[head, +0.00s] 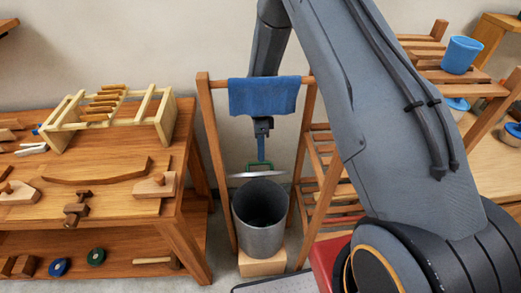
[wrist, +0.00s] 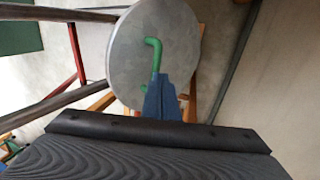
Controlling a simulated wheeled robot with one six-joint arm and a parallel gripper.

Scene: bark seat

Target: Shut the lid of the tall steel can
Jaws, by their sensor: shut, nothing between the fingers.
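The tall steel can (head: 258,232) stands upright on a light wooden block, and its dark inside shows from above. Its round grey lid (head: 246,175) stands raised over the back of the rim, clear of most of the opening. I cannot make out the hinge. A green bent handle (head: 254,165) is on the lid. My gripper (head: 261,157) is shut and empty, with its blue fingers pointing down by the handle. In the wrist view the lid (wrist: 130,50) shows as a full disc, and the fingertips (wrist: 160,85) overlap the handle's lower end; contact is unclear.
A wooden rack with a blue cloth (head: 262,96) over its top bar stands around the can. A workbench (head: 110,205) with wooden tools is at left. At right are a slatted shelf with a blue cup (head: 461,55) and something red.

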